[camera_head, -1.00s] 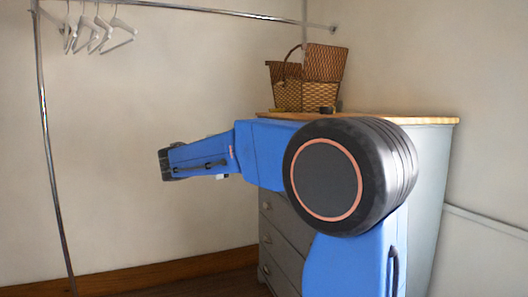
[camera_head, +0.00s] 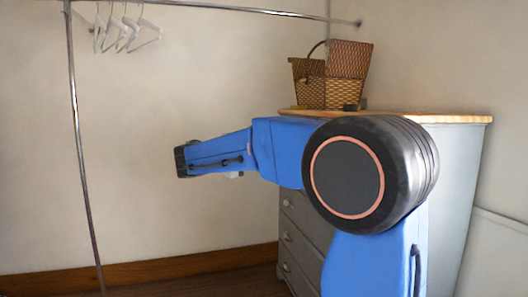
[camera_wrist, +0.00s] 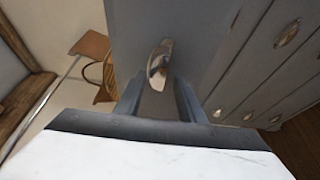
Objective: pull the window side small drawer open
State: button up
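In the wrist view a small metal cup-shaped handle (camera_wrist: 159,65) sits on a plain grey-blue drawer front (camera_wrist: 185,25) of the dresser. My gripper (camera_wrist: 160,92) is open, its two fingers apart with the handle just ahead of the gap between them. No contact with the handle shows. In the head view the grey dresser (camera_head: 455,190) stands at the right, and my blue arm covers the upper part of its front. The small drawer and the gripper's fingers cannot be made out there.
A wicker basket (camera_head: 345,90) stands on the dresser's wooden top (camera_head: 460,119). Several lower drawers with metal handles (camera_wrist: 287,33) show at the right of the wrist view. A metal clothes rail (camera_head: 80,150) with white hangers (camera_head: 125,30) stands at the left.

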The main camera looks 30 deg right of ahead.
jog(key=shift+a, duration=0.1)
jog(key=s+a, duration=0.2)
jog(key=a, duration=1.5)
jog(key=shift+s, duration=0.35)
jog(key=s+d+f+n+g+y, duration=0.1)
jog(key=s+d+f+y, duration=0.35)
jog(key=s+f, duration=0.35)
jog(key=s+d+f+y, duration=0.4)
jog(key=s+d+f, duration=0.2)
jog(key=s+f, duration=0.2)
jog(key=s+a+f+m+t+y, duration=0.1)
jog(key=s+a+f+y, duration=0.3)
jog(key=s+f, duration=0.4)
jog(key=s+a+f+m+t+y, duration=0.1)
jog(key=s+a+f+y, duration=0.3)
jog(key=s+f, duration=0.4)
jog(key=shift+a+f+m+t+y, duration=0.4)
jog(key=shift+f+t+y, duration=0.1)
jog(key=shift+f+y, duration=0.2)
